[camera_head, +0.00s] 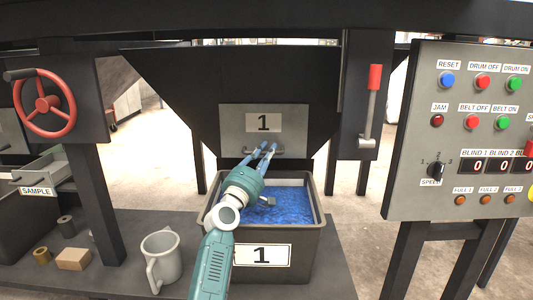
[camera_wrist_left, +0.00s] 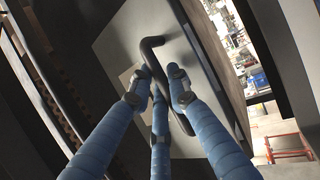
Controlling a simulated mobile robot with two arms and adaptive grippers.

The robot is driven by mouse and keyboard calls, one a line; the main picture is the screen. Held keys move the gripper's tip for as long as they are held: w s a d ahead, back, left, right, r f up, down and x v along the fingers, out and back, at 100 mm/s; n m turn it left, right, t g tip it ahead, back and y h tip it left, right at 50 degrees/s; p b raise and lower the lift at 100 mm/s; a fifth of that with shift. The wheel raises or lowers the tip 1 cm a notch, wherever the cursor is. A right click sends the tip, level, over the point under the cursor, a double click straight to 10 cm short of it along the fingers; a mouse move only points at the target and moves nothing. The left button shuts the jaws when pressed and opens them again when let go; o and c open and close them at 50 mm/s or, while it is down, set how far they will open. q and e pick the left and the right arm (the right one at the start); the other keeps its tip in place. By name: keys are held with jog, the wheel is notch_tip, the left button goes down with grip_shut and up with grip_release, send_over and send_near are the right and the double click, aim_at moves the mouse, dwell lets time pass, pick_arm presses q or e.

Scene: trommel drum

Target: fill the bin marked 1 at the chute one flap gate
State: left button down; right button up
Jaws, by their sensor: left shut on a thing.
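The bin marked 1 (camera_head: 307,247) stands on a dark shelf under the chute, with blue material (camera_head: 290,207) visible inside below its rim. The flap gate (camera_head: 292,118), a grey plate labelled 1, is on the chute face above the bin. My left gripper (camera_head: 266,149) reaches over the bin to the gate's lower edge and is shut on the gate handle. In the left wrist view, the gripper's blue fingers (camera_wrist_left: 163,76) are around the dark bent handle (camera_wrist_left: 152,43). The arm hides part of the bin and its contents. My right gripper is out of view.
A grey jug (camera_head: 161,260), a cardboard-coloured block (camera_head: 73,259) and small rolls lie on the shelf left of the bin. A control panel (camera_head: 460,130) stands at right, beside a red-handled lever (camera_head: 373,80). A red handwheel (camera_head: 45,103) is at left.

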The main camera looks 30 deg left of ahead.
pick_arm(q)
jog(key=shift+w+a+f, duration=0.15)
jog(key=shift+w+f, duration=0.15)
dwell(0.5)
jog(key=c, duration=1.9)
grip_release()
jog(key=shift+s+f, duration=0.1)
jog(key=shift+s, duration=0.15)
jog(key=s+d, duration=0.2)
jog(key=s, duration=1.8)
jog(key=shift+s+d, duration=0.3)
jog(key=shift+d, duration=0.1)
